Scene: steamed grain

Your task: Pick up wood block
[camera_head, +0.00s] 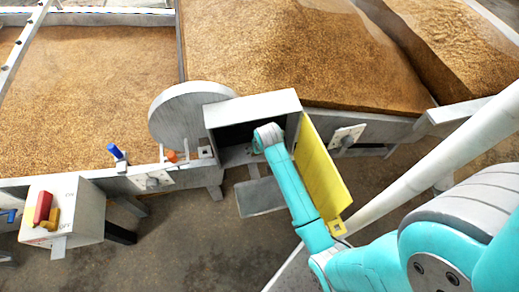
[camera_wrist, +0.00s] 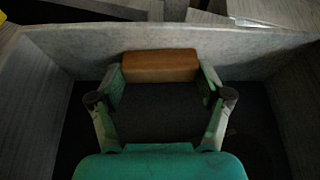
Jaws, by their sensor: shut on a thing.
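The wood block (camera_wrist: 160,64) is a brown rectangular piece in the wrist view. It lies crosswise between the fingertips of my gripper (camera_wrist: 161,78), which is shut on it, one finger at each end. Block and gripper are inside an open grey box (camera_wrist: 65,42), near its wall. I cannot tell whether the block touches the dark floor or the wall. In the head view, my arm reaches into the same grey box (camera_head: 252,106), and the block and fingers are hidden there.
A yellow panel (camera_head: 322,172) stands close along the right side of my arm. A round grey disc (camera_head: 180,115) adjoins the box on the left. Grain beds (camera_head: 95,90) lie behind. A switch box (camera_head: 82,205) with red and yellow parts stands at lower left.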

